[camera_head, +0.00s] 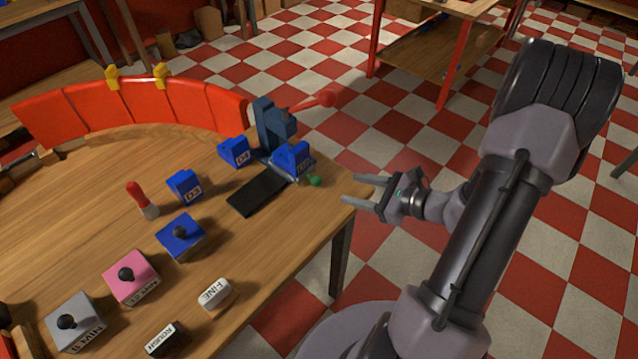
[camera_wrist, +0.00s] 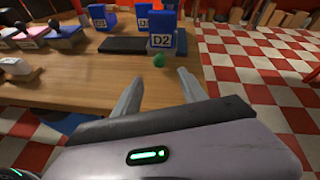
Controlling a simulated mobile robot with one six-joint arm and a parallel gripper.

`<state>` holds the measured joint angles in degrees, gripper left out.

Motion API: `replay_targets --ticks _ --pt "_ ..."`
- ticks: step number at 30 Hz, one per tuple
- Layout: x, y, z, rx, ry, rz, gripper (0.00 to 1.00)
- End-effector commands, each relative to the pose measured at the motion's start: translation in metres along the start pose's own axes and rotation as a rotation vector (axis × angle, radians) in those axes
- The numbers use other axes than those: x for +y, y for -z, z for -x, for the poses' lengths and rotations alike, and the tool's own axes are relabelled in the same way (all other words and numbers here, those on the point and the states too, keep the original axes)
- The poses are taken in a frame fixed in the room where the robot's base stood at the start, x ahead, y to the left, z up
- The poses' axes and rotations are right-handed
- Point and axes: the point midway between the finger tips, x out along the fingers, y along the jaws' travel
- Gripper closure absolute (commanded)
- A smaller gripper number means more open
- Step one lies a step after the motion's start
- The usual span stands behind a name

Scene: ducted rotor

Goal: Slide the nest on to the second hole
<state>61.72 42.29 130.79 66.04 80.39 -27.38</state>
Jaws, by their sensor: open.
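A blue block marked D2 (camera_wrist: 161,41) stands at the right end of the bench, beside a black strip (camera_head: 257,193); it also shows in the head view (camera_head: 292,159). A small green knob (camera_head: 315,181) sits low in front of it and shows in the wrist view too (camera_wrist: 158,60). I cannot tell for sure which part is the nest, and no holes can be made out. My gripper (camera_head: 347,189) is open and empty, just right of the bench edge. In the wrist view its fingers (camera_wrist: 158,77) point towards the green knob, apart from it.
A blue vise-like fixture (camera_head: 273,126) with a red-knobbed lever (camera_head: 325,99) stands behind D2. Blue blocks D4 (camera_head: 235,152) and D3 (camera_head: 185,185), a red-handled tool (camera_head: 139,197) and several knobbed blocks occupy the bench (camera_head: 75,222). The floor right of the bench is open.

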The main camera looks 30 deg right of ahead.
Motion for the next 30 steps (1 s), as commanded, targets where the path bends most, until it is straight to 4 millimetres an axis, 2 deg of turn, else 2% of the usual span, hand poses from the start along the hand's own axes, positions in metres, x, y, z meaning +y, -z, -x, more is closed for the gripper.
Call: replay_targets --ticks 1,6,10,15,24,26,30 --pt "0.002 0.004 -0.018 -0.002 -0.006 0.002 0.5" --pt "0.003 0.004 -0.068 0.0 -0.007 0.002 0.5" --pt "0.002 0.002 -0.095 -0.001 -0.004 0.003 0.5" --pt "0.001 0.001 -0.111 0.001 -0.003 0.001 0.5" --pt "0.001 0.0 -0.114 0.001 -0.002 0.001 0.5" --pt "0.001 0.0 -0.114 0.001 -0.002 0.001 0.6" --pt "0.001 0.0 -0.114 0.0 -0.003 0.001 0.88"
